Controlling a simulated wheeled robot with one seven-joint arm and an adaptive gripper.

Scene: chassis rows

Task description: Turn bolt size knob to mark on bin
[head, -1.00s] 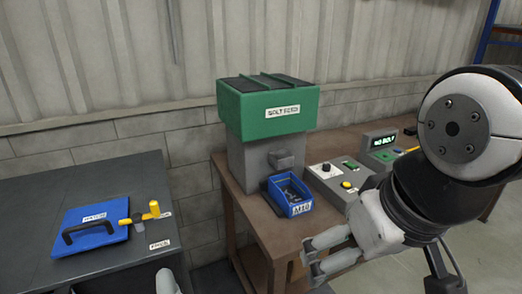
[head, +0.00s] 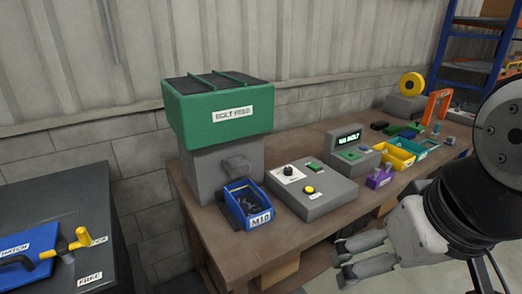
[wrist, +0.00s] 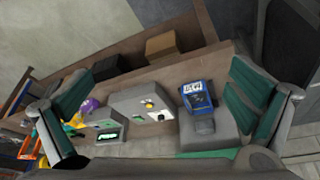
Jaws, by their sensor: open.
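The bolt size knob (head: 288,170) is a small black knob on a white dial plate, on top of a grey control box (head: 318,197). The dial's marks are too small to read. It also shows in the wrist view (wrist: 157,116). The blue bin (head: 240,203), labelled M10, stands left of the box under the green-topped bolt feed and holds dark bolts. It shows in the wrist view (wrist: 197,96) too. My gripper (head: 341,262) is open and empty, in front of the bench and to the right of the control box, apart from the knob.
The control box also bears a green button and a yellow button (head: 309,189). A grey box with a "NO BOLT" display (head: 348,142) stands to its right. Farther right are yellow and teal bins. A dark cabinet with a blue hatch (head: 28,245) stands at left.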

